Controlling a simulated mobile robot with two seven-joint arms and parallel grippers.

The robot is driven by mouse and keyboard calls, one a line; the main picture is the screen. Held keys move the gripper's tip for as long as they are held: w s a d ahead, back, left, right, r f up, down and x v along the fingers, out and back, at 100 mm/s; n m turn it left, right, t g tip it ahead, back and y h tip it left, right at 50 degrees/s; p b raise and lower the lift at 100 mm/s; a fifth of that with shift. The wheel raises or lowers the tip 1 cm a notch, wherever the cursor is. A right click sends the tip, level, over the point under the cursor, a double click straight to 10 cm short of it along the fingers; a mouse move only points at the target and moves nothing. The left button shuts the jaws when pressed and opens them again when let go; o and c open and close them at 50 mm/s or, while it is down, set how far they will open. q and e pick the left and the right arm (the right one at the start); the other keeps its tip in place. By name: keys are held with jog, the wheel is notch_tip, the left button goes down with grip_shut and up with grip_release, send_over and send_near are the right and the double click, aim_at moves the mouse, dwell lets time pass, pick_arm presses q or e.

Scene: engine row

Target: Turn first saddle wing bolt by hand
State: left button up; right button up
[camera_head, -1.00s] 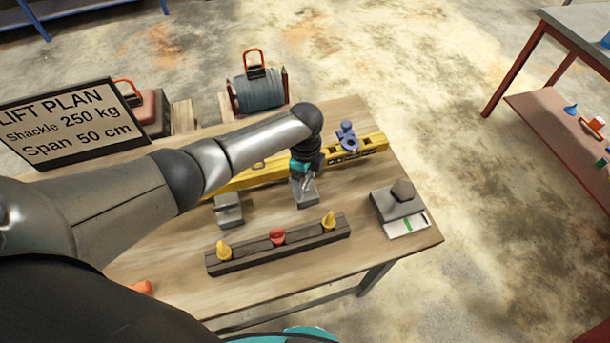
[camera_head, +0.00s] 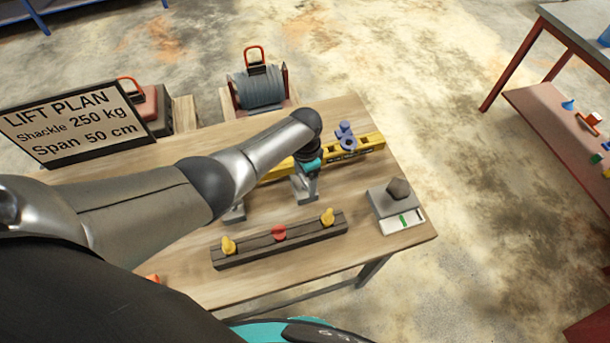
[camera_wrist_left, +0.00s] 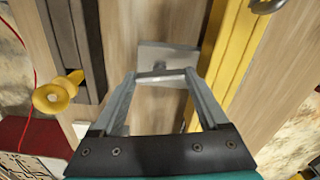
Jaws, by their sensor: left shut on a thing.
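My left gripper (camera_head: 306,183) points down at a grey saddle block (camera_head: 308,198) beside the yellow beam (camera_head: 367,144). In the left wrist view its two fingers (camera_wrist_left: 162,77) are shut on a small grey bar, the wing bolt (camera_wrist_left: 160,77), above the saddle's square grey plate (camera_wrist_left: 150,54). The bolt's exact shape is hard to make out, and the gripper hides it in the head view. A second grey saddle (camera_head: 238,213) stands to the left, partly hidden by my arm. My right gripper is not in view.
A dark rail (camera_head: 255,250) with yellow and red pieces lies in front of the saddles. A blue shackle-like part (camera_head: 346,137) sits on the beam. A grey block (camera_head: 392,203) stands at the right, and a lift plan sign (camera_head: 75,125) at the left.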

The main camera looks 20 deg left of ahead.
pick_arm(q)
jog(key=n, duration=0.3)
jog(key=n+p, duration=0.1)
jog(key=n, duration=0.1)
jog(key=shift+s+f+n, duration=0.2)
jog(key=shift+s+n, duration=0.05)
jog(key=shift+n, duration=0.05)
jog(key=n+p, duration=0.1)
jog(key=n, duration=0.4)
jog(key=shift+n, duration=0.3)
jog(key=n, duration=1)
jog(key=shift+d+n, duration=0.1)
jog(key=shift+n, duration=0.3)
jog(key=n, duration=0.9)
jog(key=shift+n, duration=0.4)
jog(key=n, duration=0.5)
jog(key=shift+f+n+b, duration=0.1)
jog(key=shift+n+b, duration=0.2)
jog(key=n, duration=0.4)
jog(key=shift+n+b, duration=0.3)
jog(key=shift+b, duration=0.1)
